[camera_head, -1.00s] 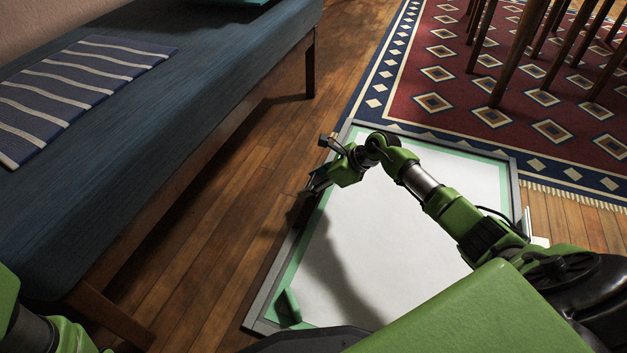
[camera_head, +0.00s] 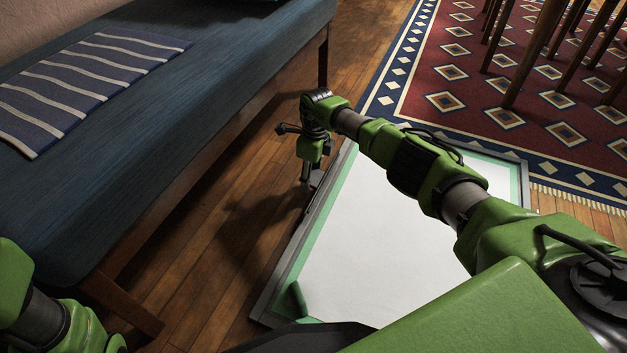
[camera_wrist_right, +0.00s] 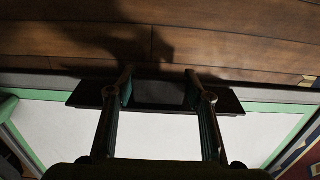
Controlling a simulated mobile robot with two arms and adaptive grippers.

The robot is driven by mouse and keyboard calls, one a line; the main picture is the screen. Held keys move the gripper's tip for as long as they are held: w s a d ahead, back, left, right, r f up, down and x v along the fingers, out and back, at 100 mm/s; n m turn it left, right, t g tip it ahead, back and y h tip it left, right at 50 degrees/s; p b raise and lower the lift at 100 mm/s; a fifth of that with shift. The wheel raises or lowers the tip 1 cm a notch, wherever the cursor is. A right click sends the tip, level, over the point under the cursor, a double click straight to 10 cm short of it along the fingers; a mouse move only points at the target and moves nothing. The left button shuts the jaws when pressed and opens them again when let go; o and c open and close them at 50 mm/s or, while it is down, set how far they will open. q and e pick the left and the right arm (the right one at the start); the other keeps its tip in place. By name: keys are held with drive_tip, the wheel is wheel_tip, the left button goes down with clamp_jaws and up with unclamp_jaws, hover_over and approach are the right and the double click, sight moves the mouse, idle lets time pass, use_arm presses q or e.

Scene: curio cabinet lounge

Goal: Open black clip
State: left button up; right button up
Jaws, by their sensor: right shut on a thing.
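The black clip (camera_wrist_right: 155,95) sits on the edge of a flat white board (camera_head: 385,240) with a green border and grey rim, lying on the floor. In the right wrist view my right gripper (camera_wrist_right: 160,82) has one finger on each side of the clip's middle part and is shut on it. The clip's wider dark ends show outside the fingers. In the head view my right gripper (camera_head: 309,180) points down at the board's left edge, and the clip is hard to make out there. My left gripper is out of view; only part of my left arm shows at lower left.
A blue bench (camera_head: 150,110) with a striped cloth (camera_head: 85,80) stands left of the board, with a strip of wooden floor between. A patterned rug (camera_head: 480,90) and wooden chair legs lie beyond. A dark green piece (camera_head: 298,299) rests at the board's near left corner.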

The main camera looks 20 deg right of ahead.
drive_tip(key=shift+w+f+h+b, duration=0.15)
drive_tip(key=shift+h+b, duration=0.15)
drive_tip(key=shift+b, duration=0.25)
drive_tip(key=shift+g, duration=0.3)
drive_tip(key=o, duration=1.1)
drive_tip(key=shift+o, duration=0.2)
drive_tip(key=shift+a, duration=0.1)
wheel_tip(320, 180, up, 12)
